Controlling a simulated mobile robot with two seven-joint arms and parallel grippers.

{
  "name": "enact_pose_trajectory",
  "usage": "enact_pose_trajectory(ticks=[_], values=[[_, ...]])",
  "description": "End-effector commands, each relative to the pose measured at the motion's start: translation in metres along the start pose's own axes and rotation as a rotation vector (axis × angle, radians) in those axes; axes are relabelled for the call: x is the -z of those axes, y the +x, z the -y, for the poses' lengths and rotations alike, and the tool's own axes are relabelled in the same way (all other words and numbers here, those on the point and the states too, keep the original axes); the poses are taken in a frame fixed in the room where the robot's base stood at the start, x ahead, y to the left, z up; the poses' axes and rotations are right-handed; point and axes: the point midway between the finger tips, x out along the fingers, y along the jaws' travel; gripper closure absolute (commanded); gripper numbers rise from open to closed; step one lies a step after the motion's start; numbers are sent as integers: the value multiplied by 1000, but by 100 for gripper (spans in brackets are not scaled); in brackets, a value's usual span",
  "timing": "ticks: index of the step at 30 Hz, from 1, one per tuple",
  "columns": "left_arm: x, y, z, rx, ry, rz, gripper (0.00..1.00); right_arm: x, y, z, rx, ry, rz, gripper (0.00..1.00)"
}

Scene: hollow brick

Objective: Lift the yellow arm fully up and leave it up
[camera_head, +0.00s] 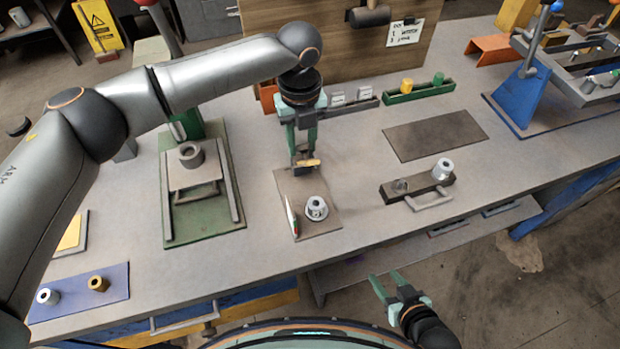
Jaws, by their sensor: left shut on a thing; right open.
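A small yellow piece (309,163), which looks like the yellow arm, is at the fingertips of my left gripper (302,156). My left gripper points down and is shut on it, above the far part of a brown plate (322,226) on the bench. The fingers partly hide the arm, and I cannot tell its hinge or its exact angle. A grey-white hollow cylinder (316,208) stands on the same plate, nearer the front edge. My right gripper (388,284) is open and empty, in front of the bench, well away from the plate.
A green press fixture (205,232) stands left of the plate. A dark block with a handle (418,190) is to the right. Behind are a green tray (420,91) and a wooden board (340,45). A thin red, white and green piece (292,217) is beside the cylinder.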

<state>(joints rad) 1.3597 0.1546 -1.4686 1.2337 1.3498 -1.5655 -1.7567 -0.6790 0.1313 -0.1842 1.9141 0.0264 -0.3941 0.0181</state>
Motion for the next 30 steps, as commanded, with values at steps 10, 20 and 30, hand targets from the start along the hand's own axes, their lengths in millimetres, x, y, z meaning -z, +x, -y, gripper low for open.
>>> enact_pose_trajectory(ticks=[10,20,30], values=[[-10,-2,-1,0,-2,6,100,2,-2,0,0,0,0,51],[-17,-4,0,0,-4,6,100,3,-2,0,0,0,0,51],[-29,-4,-1,-1,-2,6,100,3,-3,0,0,0,0,51]])
